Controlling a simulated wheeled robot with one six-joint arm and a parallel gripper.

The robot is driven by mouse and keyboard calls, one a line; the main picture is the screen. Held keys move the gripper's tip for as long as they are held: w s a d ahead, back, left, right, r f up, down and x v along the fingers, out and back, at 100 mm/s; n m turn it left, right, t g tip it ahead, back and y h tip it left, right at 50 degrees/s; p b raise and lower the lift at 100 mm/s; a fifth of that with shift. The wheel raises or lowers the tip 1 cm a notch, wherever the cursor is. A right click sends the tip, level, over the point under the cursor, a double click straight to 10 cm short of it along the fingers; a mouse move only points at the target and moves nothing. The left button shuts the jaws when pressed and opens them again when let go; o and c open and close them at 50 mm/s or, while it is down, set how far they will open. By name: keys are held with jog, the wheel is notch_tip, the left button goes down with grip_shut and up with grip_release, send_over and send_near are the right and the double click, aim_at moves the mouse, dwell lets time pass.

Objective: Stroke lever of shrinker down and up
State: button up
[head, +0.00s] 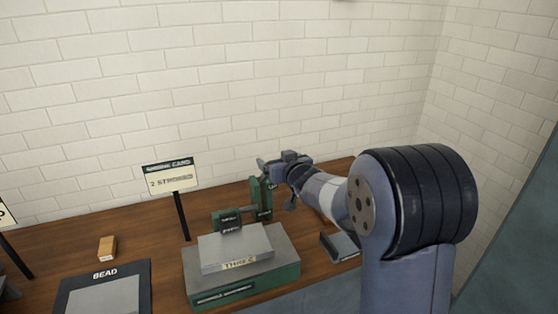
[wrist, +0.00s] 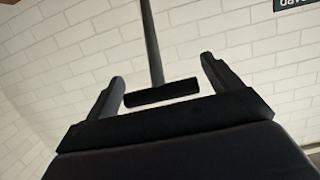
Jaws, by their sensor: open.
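The green shrinker (head: 258,198) stands on the bench in the head view, with a label on its lower jaw and a flat grey plate (head: 240,248) in front of it on a green base. In the wrist view, a dark lever with a black crossbar handle (wrist: 162,92) shows between my open fingers. My gripper (wrist: 163,85) is open, one finger on each side of the handle, with gaps showing at both sides. In the head view my gripper (head: 272,166) is at the top of the shrinker, and the lever there is hard to make out.
A sign reading "2 strokes" (head: 170,177) stands on a post left of the shrinker. A small wooden block (head: 107,246) and a dark tray marked BEAD (head: 105,274) lie further left. A dark flat item (head: 340,246) lies right of the base. A white brick wall is behind.

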jog(key=v, duration=1)
jog(key=shift+s+b, duration=0.35)
jog(key=shift+w+d, duration=0.1)
jog(key=x, duration=1)
jog(key=shift+w+p, duration=0.35)
jog(key=shift+p, duration=0.05)
jog(key=shift+f, duration=0.15)
jog(key=shift+s, duration=0.1)
